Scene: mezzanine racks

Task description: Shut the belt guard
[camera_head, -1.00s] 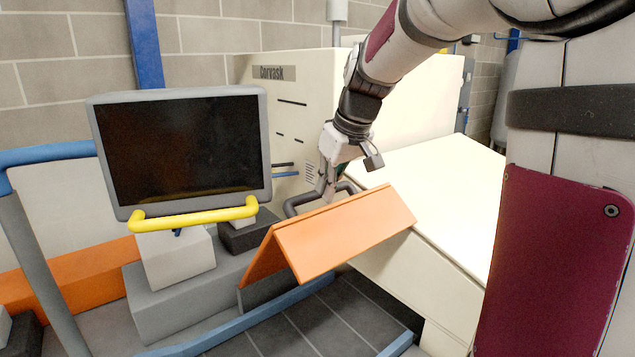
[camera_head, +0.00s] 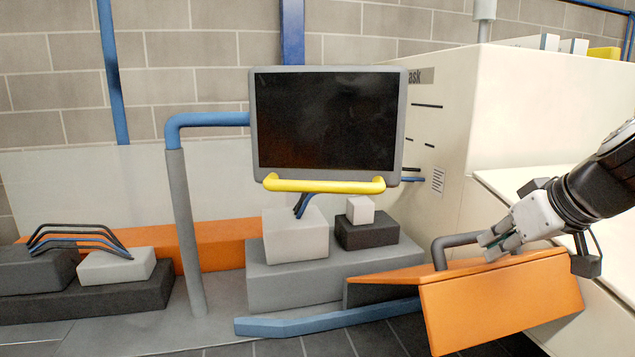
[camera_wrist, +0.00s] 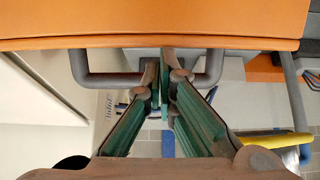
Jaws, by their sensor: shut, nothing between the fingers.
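The belt guard is a bent orange cover (camera_head: 500,305) at the lower right of the head view, with one face sloping down towards me. A dark grey handle (camera_head: 452,240) stands on its far side. My gripper (camera_head: 493,246) is just above the guard's upper edge, beside the handle. In the wrist view the guard (camera_wrist: 200,20) fills the top and the handle (camera_wrist: 100,80) runs across below it. My closed fingers (camera_wrist: 160,85) overlap the middle of the handle there, with nothing held between them. Whether they touch the handle or guard I cannot tell.
A cream machine (camera_head: 520,120) stands behind the guard at right. A monitor (camera_head: 325,120) with a yellow bar (camera_head: 325,185) is left of it, on a blue and grey post (camera_head: 185,230). Grey blocks (camera_head: 275,285) and a blue floor rail (camera_head: 320,318) lie left of the guard.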

